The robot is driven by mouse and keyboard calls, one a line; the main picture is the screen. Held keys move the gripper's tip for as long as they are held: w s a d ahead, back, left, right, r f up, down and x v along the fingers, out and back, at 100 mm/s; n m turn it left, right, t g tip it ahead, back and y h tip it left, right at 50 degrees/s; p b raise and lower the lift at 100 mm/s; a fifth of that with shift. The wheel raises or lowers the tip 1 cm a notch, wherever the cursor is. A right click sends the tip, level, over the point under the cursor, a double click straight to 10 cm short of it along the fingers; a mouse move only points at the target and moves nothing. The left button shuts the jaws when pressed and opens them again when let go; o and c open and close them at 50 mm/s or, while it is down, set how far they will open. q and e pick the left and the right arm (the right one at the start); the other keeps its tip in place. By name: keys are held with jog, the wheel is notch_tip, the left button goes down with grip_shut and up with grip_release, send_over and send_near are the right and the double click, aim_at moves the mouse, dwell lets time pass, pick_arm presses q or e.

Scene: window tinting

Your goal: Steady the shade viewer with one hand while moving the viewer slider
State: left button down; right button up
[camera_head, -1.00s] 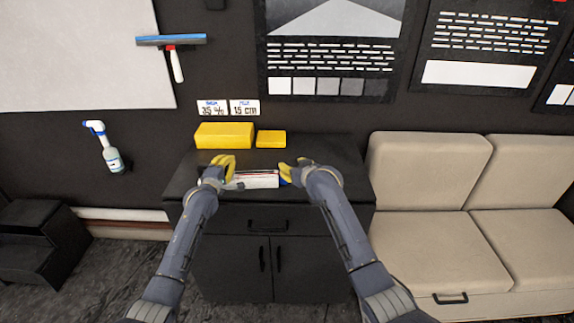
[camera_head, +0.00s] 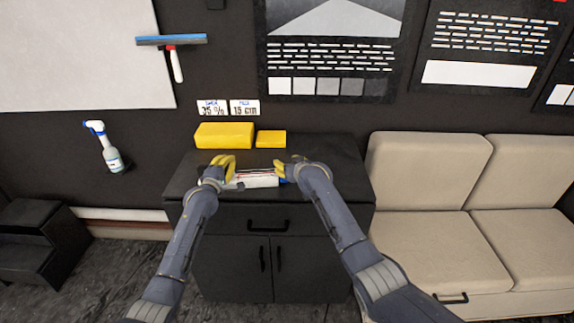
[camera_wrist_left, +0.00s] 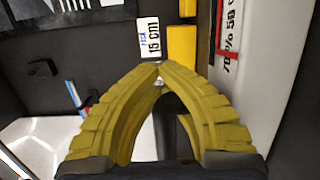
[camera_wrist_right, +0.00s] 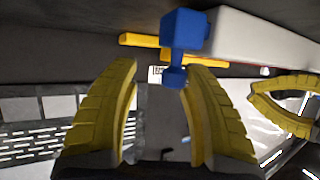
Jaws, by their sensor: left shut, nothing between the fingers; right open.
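The shade viewer (camera_head: 262,181) is a white box lying on the cabinet top between my grippers. In the left wrist view its pale side (camera_wrist_left: 262,35) shows a red frame and percent marks. The blue slider (camera_wrist_right: 185,30) sticks out at the viewer's right end, with a narrow stem and a small knob. My left gripper (camera_wrist_left: 160,68) is shut and empty beside the viewer's left end; contact cannot be told. My right gripper (camera_wrist_right: 163,65) is open, with the blue knob showing between its fingertips, nearer one finger.
A large yellow block (camera_head: 224,135) and a smaller one (camera_head: 271,139) stand at the back of the black cabinet (camera_head: 330,150). Two small label cards (camera_head: 244,107) are on the wall above. A beige sofa (camera_head: 430,170) stands right of the cabinet. The cabinet's right top is clear.

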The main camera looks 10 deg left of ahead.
grip_shut()
jog(key=shift+d, duration=0.1)
dwell(0.4)
jog(key=d, duration=0.4)
jog(key=shift+w, duration=0.25)
jog(key=shift+a, duration=0.25)
jog(key=shift+s+f, duration=0.1)
jog(key=shift+f, duration=0.05)
dwell(0.4)
grip_release()
